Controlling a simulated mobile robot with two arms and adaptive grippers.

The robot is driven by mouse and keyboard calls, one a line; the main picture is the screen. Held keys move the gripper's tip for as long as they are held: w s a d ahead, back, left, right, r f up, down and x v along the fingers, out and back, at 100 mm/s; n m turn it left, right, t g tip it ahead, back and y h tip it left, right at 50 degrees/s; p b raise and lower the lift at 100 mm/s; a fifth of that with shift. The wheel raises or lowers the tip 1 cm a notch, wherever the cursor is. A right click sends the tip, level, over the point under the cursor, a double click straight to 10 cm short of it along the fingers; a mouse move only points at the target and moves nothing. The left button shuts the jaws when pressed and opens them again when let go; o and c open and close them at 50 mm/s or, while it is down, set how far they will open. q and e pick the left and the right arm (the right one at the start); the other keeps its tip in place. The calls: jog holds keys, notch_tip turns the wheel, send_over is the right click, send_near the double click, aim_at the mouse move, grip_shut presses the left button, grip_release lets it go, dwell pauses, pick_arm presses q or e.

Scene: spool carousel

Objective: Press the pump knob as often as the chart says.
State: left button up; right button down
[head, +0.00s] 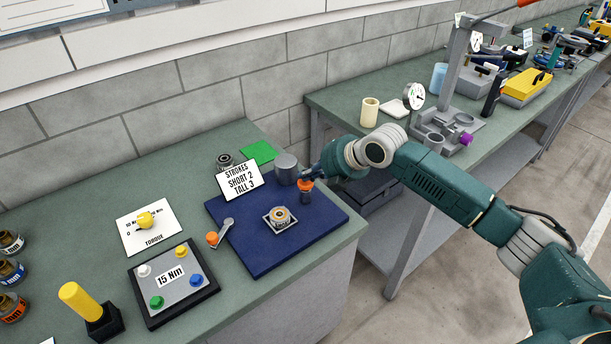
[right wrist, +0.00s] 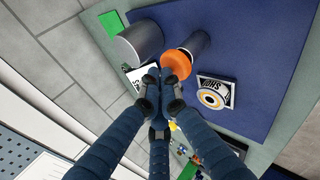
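The chart card (head: 240,181) on the blue mat reads STROKES, SHORT 2, TALL 3. The pump has an orange knob (head: 305,185) on a dark upright body (head: 306,197) at the mat's back right. My right gripper (head: 309,175) is at the knob's top, fingers pointing down. In the right wrist view, the fingers (right wrist: 168,78) are drawn together over the orange knob (right wrist: 177,63) and cover part of it. They look shut, not spread around it; whether they touch it is unclear. My left gripper is not in view.
A grey cylinder (head: 286,167) stands close left of the pump. A square holder with a ringed part (head: 280,219) sits mid-mat. A small lever with an orange ball (head: 212,238) lies at the mat's left edge. A 15 Nm button panel (head: 185,298) stands front left.

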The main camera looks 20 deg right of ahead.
aim_at(308, 182)
jog(key=shift+s+f, duration=0.1)
jog(key=shift+f, duration=0.05)
jog(key=shift+r+p, duration=1.55)
jog(key=shift+r, duration=0.2)
jog(key=shift+r, duration=0.1)
notch_tip(308, 182, up, 5)
jog(key=p, duration=0.4)
